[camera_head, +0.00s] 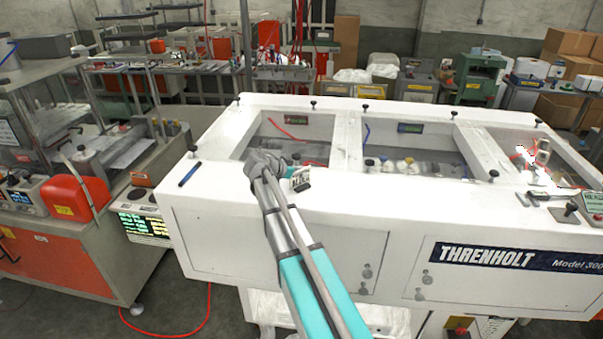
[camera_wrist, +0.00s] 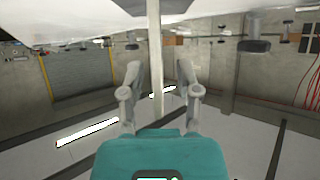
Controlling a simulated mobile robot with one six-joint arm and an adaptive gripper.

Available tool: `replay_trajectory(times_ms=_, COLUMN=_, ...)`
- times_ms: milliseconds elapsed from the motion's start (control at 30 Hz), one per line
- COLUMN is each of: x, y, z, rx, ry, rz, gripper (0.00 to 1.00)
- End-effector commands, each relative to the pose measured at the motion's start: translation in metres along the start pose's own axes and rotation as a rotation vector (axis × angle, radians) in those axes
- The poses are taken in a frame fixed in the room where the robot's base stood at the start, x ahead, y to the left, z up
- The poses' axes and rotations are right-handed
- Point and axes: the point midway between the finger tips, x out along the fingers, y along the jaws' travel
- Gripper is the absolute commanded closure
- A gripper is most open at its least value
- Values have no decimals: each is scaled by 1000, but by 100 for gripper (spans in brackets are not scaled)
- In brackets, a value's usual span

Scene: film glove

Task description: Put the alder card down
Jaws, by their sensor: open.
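My gripper (camera_head: 291,173) is over the near left edge of the white machine (camera_head: 330,188) in the head view. In the wrist view its two grey fingers (camera_wrist: 158,78) stand apart, with a clear gap between them. A pale upright bar shows in that gap; I cannot tell whether it is near or in the background. A small white and dark item (camera_head: 301,184) shows right beside the gripper in the head view; I cannot tell whether it is the alder card. No card can be clearly made out in either view.
The machine has recessed bays with frames and small black knobs around its rim. A dark blue pen-like item (camera_head: 190,174) lies on its left rim. A red container (camera_head: 77,190) stands on the left bench. The near rim right of the gripper looks mostly clear.

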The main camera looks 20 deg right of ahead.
Motion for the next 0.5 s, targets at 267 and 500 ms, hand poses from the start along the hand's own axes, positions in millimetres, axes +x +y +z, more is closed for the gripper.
replay_trajectory(times_ms=267, x=0, y=0, z=-1, rx=0, ry=0, rz=0, gripper=57)
replay_trajectory(times_ms=500, x=-14, y=0, z=-4, rx=-1, ry=0, rz=-1, gripper=57)
